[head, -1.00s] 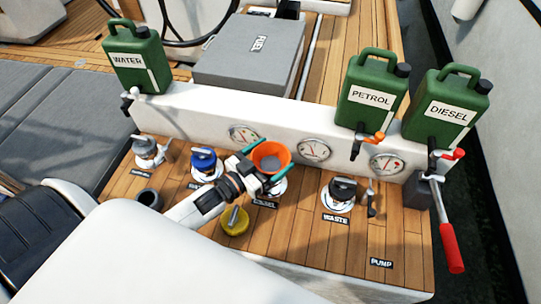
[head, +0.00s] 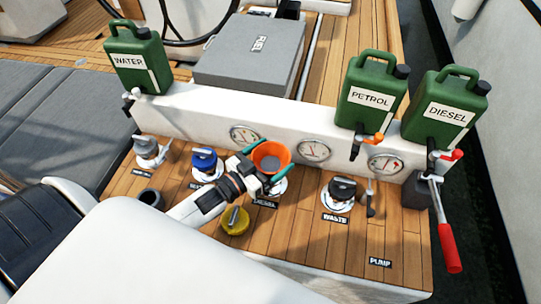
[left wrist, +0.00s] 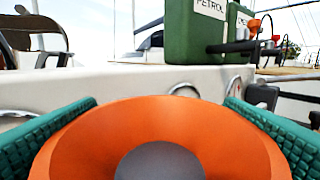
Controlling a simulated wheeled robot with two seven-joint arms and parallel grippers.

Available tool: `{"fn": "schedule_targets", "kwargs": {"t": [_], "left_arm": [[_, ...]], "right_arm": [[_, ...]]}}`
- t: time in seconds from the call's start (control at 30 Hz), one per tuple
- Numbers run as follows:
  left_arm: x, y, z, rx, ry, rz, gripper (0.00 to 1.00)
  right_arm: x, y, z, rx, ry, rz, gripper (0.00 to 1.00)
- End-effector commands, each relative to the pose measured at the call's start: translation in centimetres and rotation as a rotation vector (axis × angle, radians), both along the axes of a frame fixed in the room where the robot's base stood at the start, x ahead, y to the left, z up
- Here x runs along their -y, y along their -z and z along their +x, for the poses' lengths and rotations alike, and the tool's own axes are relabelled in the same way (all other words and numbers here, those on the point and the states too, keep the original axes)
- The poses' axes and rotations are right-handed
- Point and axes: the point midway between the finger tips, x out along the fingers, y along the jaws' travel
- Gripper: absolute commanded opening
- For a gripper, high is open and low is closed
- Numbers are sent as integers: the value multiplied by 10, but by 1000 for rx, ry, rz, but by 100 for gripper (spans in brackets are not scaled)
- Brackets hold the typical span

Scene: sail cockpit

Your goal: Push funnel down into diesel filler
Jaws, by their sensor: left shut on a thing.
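An orange funnel (head: 271,156) stands wide end up over the filler marked DIESEL, whose pale rim (head: 279,187) shows just below it. My left gripper (head: 264,161) is shut on the funnel, with a green finger pad on each side. In the left wrist view the funnel (left wrist: 160,125) fills the lower middle between the pads, with a grey inner disc. The funnel's spout is hidden, so I cannot tell how deep it sits. A yellow cap (head: 235,221) lies on the deck in front of the filler. My right gripper is not in view.
Blue-capped (head: 204,162) and black-capped WASTE (head: 342,190) fillers flank the funnel. Gauges (head: 314,150) line the white ledge behind. WATER (head: 138,60), PETROL (head: 372,92) and DIESEL (head: 446,105) cans stand on it. A red-handled lever (head: 450,248) is at right. Deck near PUMP is clear.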

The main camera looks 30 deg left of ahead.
Motion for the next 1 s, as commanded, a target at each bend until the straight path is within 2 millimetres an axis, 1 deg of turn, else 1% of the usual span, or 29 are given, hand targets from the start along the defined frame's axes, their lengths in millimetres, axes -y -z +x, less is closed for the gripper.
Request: {"fn": "schedule_targets", "kwargs": {"t": [0.27, 0.83, 0.87, 0.9, 1.0], "left_arm": [[0, 1, 0, 0, 0, 0, 37], [0, 13, 0, 0, 0, 0, 37], [0, 12, 0, 0, 0, 0, 96], [0, 11, 0, 0, 0, 0, 100], [0, 11, 0, -1, 0, 0, 100]], "right_arm": [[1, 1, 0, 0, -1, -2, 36], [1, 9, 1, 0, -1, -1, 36], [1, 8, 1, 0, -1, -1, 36], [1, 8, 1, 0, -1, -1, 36], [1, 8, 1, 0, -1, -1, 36]]}}
